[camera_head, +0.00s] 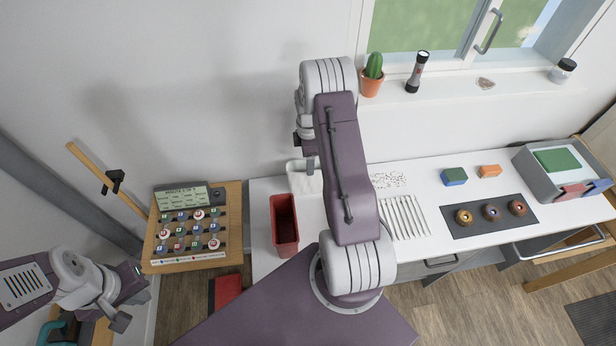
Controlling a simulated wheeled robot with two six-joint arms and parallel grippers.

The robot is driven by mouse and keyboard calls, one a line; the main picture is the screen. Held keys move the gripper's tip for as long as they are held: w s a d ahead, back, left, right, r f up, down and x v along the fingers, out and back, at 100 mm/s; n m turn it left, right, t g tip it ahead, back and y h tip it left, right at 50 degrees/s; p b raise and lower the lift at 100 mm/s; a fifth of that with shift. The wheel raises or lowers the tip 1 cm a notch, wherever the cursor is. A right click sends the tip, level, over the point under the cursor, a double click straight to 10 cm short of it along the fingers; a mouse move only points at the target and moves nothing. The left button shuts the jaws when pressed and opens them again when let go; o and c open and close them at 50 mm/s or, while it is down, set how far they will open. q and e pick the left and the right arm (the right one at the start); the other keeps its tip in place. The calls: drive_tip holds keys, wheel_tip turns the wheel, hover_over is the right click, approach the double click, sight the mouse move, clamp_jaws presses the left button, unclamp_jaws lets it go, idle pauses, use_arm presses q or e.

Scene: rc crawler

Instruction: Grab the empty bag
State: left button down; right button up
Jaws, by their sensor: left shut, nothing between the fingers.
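I cannot make out a thing that is clearly an empty bag. A white, open-topped item (297,179) stands at the counter's back left, partly behind my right arm, and I cannot tell whether it is a bag or a tub. A red, open, bin-like container (284,226) stands in front of it. My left gripper (121,319) is shut and empty at the lower left, away from both. My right gripper (307,155) hangs just above the white item, and its fingers are too small and overlapped to read.
A board of labelled buttons (187,230) stands left of the counter. The white counter (405,258) holds a row of thin tools (404,217), a dark mat (463,231) with three round pieces, sponge-like blocks (454,177) and a grey box (540,180). My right arm covers the middle.

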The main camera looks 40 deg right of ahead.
sight(307, 178)
drive_tip(key=shift+w+f, duration=0.15)
drive_tip(key=shift+f, duration=0.5)
drive_tip(key=shift+w+f, duration=0.15)
drive_tip(key=shift+f, duration=0.45)
drive_tip(key=shift+s+r, duration=0.1)
drive_tip(key=shift+s, duration=0.1)
drive_tip(key=c, duration=1.2)
clamp_jaws()
use_arm(q)
drive_tip(key=shift+w+r, duration=0.25)
drive_tip(key=shift+r, duration=0.2)
use_arm(e)
drive_tip(key=shift+w, duration=0.1)
